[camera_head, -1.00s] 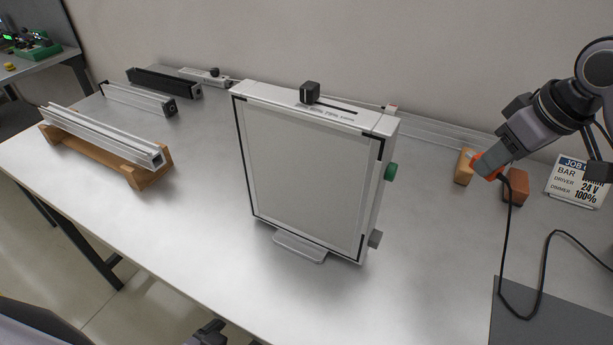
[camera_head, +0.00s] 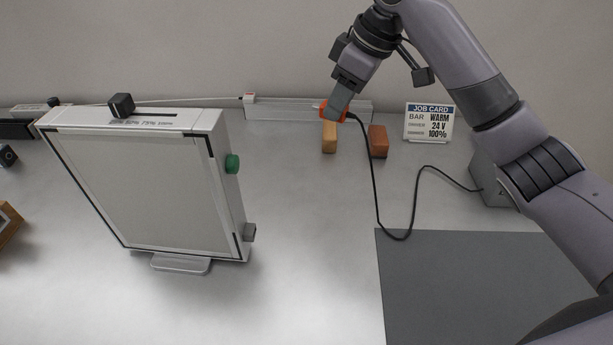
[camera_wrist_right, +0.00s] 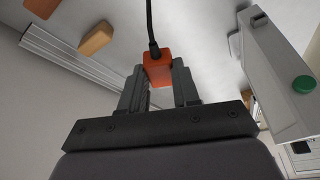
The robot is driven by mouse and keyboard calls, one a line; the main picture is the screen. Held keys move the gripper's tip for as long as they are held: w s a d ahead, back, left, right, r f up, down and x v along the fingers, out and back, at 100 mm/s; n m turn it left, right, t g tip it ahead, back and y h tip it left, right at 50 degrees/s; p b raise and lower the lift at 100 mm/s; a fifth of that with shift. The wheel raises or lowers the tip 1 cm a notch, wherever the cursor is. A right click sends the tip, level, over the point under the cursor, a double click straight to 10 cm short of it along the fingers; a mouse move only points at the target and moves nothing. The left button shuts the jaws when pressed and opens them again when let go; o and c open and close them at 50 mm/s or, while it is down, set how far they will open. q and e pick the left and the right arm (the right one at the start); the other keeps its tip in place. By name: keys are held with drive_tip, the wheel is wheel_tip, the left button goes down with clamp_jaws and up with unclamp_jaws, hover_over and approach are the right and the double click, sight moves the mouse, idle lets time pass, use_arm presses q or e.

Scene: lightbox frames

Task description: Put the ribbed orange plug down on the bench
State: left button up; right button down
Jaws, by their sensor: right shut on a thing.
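The ribbed orange plug (camera_head: 328,114) is held in my right gripper (camera_head: 338,106), at the back of the bench (camera_head: 300,230). In the right wrist view the plug (camera_wrist_right: 158,70) sits between the two fingers (camera_wrist_right: 160,88), its black cable leading away from its far end. The fingers hide part of the plug in the head view, where it appears just above the tan block. I cannot tell its exact height over the bench. My left gripper is out of view.
A tan block (camera_head: 329,138) and a red-brown block (camera_head: 378,142) stand close by. The lightbox (camera_head: 150,185) is left, the job card (camera_head: 428,122) right. The cable (camera_head: 376,195) loops to a grey box (camera_head: 492,180). A grey mat (camera_head: 470,285) lies in front.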

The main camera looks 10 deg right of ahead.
sight(327, 192)
wheel_tip(327, 192, down, 19)
idle(0.4)
drive_tip(key=shift+f, duration=0.15)
drive_tip(key=c, duration=0.8)
unclamp_jaws()
drive_tip(key=v, duration=0.8)
drive_tip(key=shift+w, duration=0.1)
drive_tip(key=shift+f, duration=0.15)
